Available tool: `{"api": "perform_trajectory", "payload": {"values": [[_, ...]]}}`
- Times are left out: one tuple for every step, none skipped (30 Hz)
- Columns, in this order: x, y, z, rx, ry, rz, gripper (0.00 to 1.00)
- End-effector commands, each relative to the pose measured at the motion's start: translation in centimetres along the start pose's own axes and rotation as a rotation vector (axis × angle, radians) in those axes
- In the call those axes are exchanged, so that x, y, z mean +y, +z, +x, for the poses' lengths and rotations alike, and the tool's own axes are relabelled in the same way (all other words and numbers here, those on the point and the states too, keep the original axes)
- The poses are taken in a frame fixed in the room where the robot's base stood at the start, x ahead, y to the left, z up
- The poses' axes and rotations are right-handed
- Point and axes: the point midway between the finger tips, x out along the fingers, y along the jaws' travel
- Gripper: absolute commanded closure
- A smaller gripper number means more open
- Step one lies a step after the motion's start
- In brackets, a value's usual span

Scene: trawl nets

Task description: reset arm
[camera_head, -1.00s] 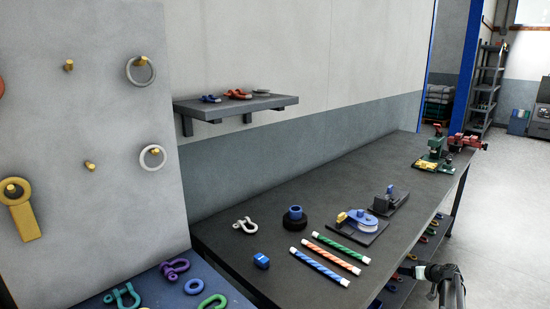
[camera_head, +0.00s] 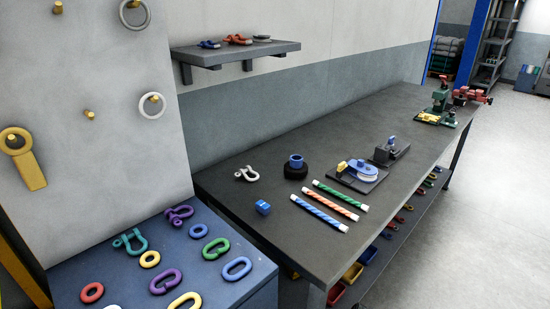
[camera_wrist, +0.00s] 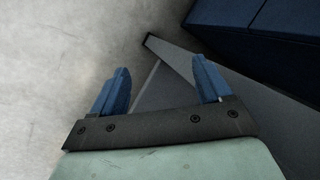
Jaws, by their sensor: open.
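My gripper (camera_wrist: 162,88) shows in the wrist view with its two blue fingers wide apart. It is open, and nothing is between the fingers. Pale floor and a grey, dark-edged surface lie beyond it, and a dark blue block-like side stands at the upper right. The gripper and arm are not in the head view.
The dark workbench (camera_head: 262,205) carries a silver shackle (camera_head: 247,173), striped rods (camera_head: 333,200) and a blue-wheeled device (camera_head: 359,171). A blue cabinet top (camera_head: 215,282) holds several rings and links. A pegboard (camera_head: 110,190) and a wall shelf (camera_head: 235,51) stand behind.

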Motion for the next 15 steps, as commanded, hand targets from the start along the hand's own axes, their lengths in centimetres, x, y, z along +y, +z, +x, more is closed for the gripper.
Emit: {"api": "perform_trajectory", "payload": {"values": [[-1.0, 3.3, 0.8, -0.054, 0.019, 0.011, 0.22], [-1.3, 4.8, 1.3, -0.085, 0.033, 0.019, 0.22], [-1.7, 6.9, 1.9, -0.123, 0.053, 0.031, 0.22], [-1.9, 8.4, 2.2, -0.153, 0.068, 0.04, 0.22], [-2.2, 10.0, 2.5, -0.182, 0.086, 0.049, 0.22], [-2.4, 12.0, 2.9, -0.22, 0.109, 0.06, 0.22], [-2.6, 13.5, 3.1, -0.245, 0.127, 0.068, 0.22], [-2.8, 14.9, 3.3, -0.272, 0.146, 0.074, 0.22], [-3.0, 16.6, 3.5, -0.306, 0.172, 0.081, 0.22], [-3.1, 17.8, 3.7, -0.33, 0.191, 0.084, 0.22], [-3.3, 18.8, 3.8, -0.351, 0.211, 0.086, 0.22], [-3.4, 19.8, 4.1, -0.375, 0.233, 0.086, 0.22], [-3.5, 20.5, 4.2, -0.39, 0.247, 0.086, 0.22], [-3.6, 21.1, 4.3, -0.404, 0.26, 0.086, 0.22], [-3.7, 21.8, 4.4, -0.419, 0.277, 0.086, 0.22]]}}
